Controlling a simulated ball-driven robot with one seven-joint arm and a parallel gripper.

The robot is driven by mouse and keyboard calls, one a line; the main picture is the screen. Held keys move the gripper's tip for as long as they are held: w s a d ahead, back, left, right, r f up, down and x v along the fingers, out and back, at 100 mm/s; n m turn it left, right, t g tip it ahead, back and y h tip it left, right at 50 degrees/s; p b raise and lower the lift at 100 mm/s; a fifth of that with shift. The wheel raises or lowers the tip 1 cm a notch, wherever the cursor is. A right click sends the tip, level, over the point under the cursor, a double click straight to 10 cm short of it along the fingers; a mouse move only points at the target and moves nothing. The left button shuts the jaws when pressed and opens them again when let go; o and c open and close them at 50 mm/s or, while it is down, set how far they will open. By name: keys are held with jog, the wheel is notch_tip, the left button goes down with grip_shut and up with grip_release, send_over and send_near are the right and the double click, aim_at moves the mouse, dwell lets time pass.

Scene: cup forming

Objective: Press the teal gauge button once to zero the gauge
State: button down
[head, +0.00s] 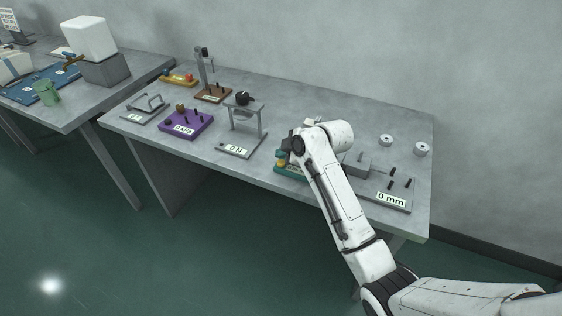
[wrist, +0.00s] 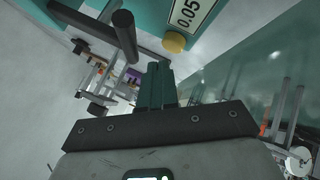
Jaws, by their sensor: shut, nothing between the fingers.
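The teal gauge (head: 289,171) stands near the front edge of the grey table, partly hidden behind my arm in the head view. In the wrist view the gauge (wrist: 151,14) fills the top, with a white display (wrist: 190,12) reading 0.05. A round yellow button (wrist: 173,42) sits on it beside the display. My gripper (wrist: 158,68) is shut and empty, its fingertips pointing at the gauge just below and left of the button in the wrist view. They look apart from the button, but the exact distance is unclear. In the head view the fingertips are hidden.
A dark bar (wrist: 125,38) sticks out left of the fingers. The 0 N stand (head: 236,150) and purple device (head: 188,124) are left of the gauge. A grey 0 mm plate (head: 390,198) lies right, with two white rings (head: 386,140) behind.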

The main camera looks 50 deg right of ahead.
aim_at(283, 164)
jog(key=shift+f, duration=0.1)
jog(key=shift+f, duration=0.3)
jog(key=shift+f+b, duration=0.45)
jog(key=shift+f, duration=0.1)
dwell(0.9)
jog(key=shift+r, duration=0.15)
jog(key=shift+r+p, duration=0.8)
jog(key=shift+r, duration=0.05)
jog(key=shift+r, duration=0.1)
notch_tip(283, 164, up, 5)
jog(key=p, duration=0.4)
dwell(0.7)
